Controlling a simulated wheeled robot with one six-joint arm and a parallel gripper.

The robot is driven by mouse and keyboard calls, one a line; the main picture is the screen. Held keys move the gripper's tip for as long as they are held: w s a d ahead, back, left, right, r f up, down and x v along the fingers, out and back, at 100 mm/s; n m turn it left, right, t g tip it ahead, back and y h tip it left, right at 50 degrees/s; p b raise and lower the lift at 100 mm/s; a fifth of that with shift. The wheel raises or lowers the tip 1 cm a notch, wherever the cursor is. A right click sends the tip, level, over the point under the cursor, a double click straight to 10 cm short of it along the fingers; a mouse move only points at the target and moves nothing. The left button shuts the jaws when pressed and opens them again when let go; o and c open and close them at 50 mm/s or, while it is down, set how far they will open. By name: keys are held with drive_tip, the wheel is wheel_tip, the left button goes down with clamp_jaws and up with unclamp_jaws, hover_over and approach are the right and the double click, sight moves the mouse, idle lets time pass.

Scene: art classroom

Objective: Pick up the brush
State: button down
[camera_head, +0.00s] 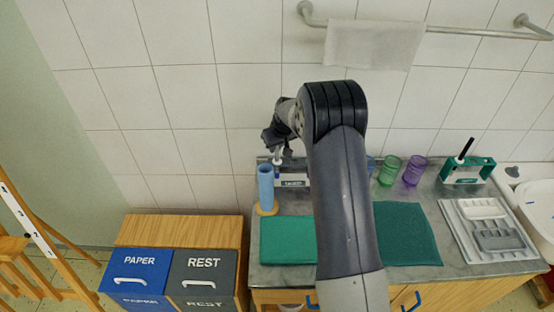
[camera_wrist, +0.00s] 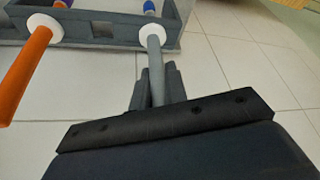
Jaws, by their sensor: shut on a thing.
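A brush with a grey handle (camera_wrist: 155,62) runs from a white ring of a grey holder (camera_wrist: 100,27) down between my fingers in the wrist view. My gripper (camera_wrist: 157,88) is shut on this handle. The brush still passes through the ring, and a blue part shows beyond it. A second brush with an orange handle (camera_wrist: 25,72) sits in the neighbouring ring, to the left. In the head view my gripper (camera_head: 275,137) is above the counter near the wall, over the holder (camera_head: 293,181). My arm hides part of the counter there.
A blue cylinder (camera_head: 265,188) stands left of the holder. Green mats (camera_head: 286,240) lie in front. Green and purple cups (camera_head: 414,170) and a green holder with a black-handled brush (camera_head: 467,171) stand to the right. A towel (camera_head: 370,45) hangs on a rail above.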

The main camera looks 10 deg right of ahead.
drive_tip(key=shift+r, duration=0.1)
wheel_tip(320, 180, up, 10)
drive_tip(key=b, duration=0.2)
drive_tip(key=shift+b, duration=0.3)
drive_tip(key=shift+r+p, duration=1.15)
drive_tip(key=shift+r, duration=0.3)
drive_tip(key=shift+f, duration=0.1)
